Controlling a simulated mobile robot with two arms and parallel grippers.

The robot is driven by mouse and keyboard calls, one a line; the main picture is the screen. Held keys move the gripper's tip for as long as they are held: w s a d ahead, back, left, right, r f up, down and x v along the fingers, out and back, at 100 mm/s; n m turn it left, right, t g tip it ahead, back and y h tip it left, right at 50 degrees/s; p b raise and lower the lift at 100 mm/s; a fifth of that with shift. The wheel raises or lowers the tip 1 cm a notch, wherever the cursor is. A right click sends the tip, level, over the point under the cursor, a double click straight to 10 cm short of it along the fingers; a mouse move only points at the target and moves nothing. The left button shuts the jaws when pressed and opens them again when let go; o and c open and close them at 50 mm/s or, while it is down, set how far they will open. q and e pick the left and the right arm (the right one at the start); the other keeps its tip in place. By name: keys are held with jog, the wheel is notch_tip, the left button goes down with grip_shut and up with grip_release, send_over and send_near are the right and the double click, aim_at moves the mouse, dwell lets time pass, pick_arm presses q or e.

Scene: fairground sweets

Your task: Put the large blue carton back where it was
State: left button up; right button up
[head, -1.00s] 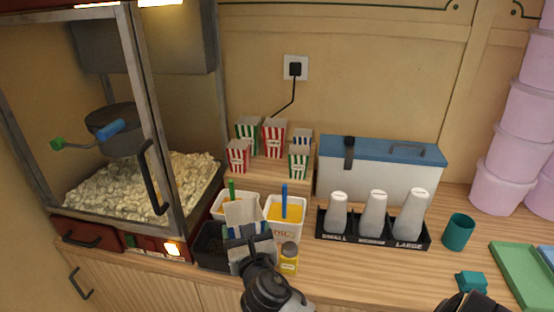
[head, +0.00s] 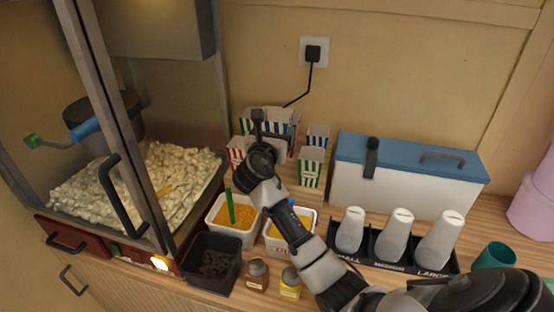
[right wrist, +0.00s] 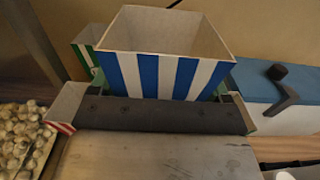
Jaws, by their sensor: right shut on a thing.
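The large blue carton (right wrist: 165,68), striped blue and white with an open, empty top, is upright in the right wrist view. In the head view it is partly hidden behind my right gripper (head: 262,138), among the cartons on the wooden riser (head: 294,192). My right gripper is shut on it. I cannot tell whether its base touches the riser. My left gripper is out of view.
A green carton (head: 311,167), red carton (head: 236,152) and small blue carton (head: 318,136) stand close by. The popcorn machine (head: 130,165) is left, the blue-lidded box (head: 405,172) right.

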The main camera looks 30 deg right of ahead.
jog(key=f, duration=0.3)
jog(key=shift+s+a, duration=0.2)
jog(key=shift+a, duration=0.05)
jog(key=f, duration=0.2)
jog(key=shift+w+d+f, duration=0.15)
jog(key=shift+d+f, duration=0.05)
jog(key=shift+f, duration=0.7)
jog(key=shift+a, duration=0.1)
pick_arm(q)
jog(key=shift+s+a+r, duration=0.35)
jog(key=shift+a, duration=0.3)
pick_arm(e)
jog(key=o, duration=0.5)
jog(key=shift+f, duration=0.15)
jog(key=o, duration=0.3)
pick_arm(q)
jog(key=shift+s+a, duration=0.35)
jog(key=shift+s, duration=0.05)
pick_arm(e)
jog(key=shift+o, duration=0.2)
jog(key=shift+r, duration=0.2)
